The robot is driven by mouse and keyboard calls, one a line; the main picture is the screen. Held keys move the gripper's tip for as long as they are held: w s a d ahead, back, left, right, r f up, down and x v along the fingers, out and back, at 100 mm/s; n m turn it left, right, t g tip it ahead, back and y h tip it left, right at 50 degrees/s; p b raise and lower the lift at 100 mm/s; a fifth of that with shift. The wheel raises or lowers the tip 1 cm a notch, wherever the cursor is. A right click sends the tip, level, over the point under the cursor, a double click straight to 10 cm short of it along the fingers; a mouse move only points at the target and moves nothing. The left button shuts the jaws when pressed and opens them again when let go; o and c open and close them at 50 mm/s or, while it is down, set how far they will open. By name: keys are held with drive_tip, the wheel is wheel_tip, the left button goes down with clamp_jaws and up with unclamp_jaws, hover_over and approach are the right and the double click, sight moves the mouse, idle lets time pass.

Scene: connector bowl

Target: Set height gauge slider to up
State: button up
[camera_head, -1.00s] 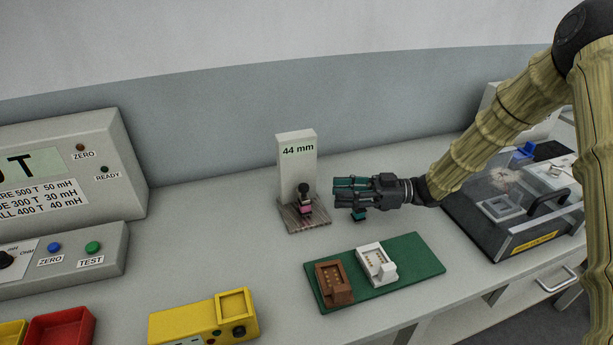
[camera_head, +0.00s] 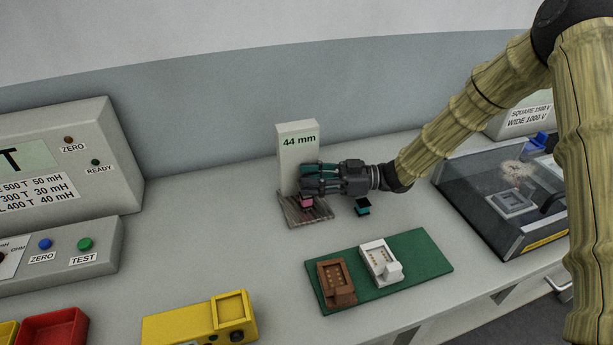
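The height gauge (camera_head: 297,150) is a white upright plate reading "44 mm", standing on a streaked grey-brown base (camera_head: 321,212). Its dark slider knob, visible earlier, is now hidden behind my gripper's fingers. A small pink block (camera_head: 307,202) sits on the base just under the fingers. My gripper (camera_head: 308,178) reaches in from the right, level, with its teal-tipped fingers in front of the gauge plate at the slider's place. Whether the fingers are apart or closed on the knob cannot be made out.
A small teal and black part (camera_head: 362,206) is beneath my gripper's body, right of the gauge. A green mat (camera_head: 420,262) with a brown and a white fixture lies in front. A clear-lidded box (camera_head: 490,195) stands right; a yellow box (camera_head: 180,325) stands front left.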

drive_tip(key=shift+s+a+r, duration=0.1)
drive_tip(key=shift+a+r, duration=0.1)
drive_tip(key=shift+a, duration=0.25)
drive_tip(key=shift+s+a+r, duration=0.3)
drive_tip(key=shift+s+a, duration=0.05)
drive_tip(key=shift+s, duration=0.15)
drive_tip(key=shift+w+f, duration=0.3)
drive_tip(key=shift+w, duration=0.1)
drive_tip(key=shift+s+r, duration=0.15)
drive_tip(key=shift+s, duration=0.05)
clamp_jaws()
drive_tip(key=shift+w+r+p, duration=0.15)
drive_tip(key=shift+r+p, duration=0.45)
drive_tip(key=shift+r, duration=0.95)
unclamp_jaws()
drive_tip(key=shift+d, duration=0.1)
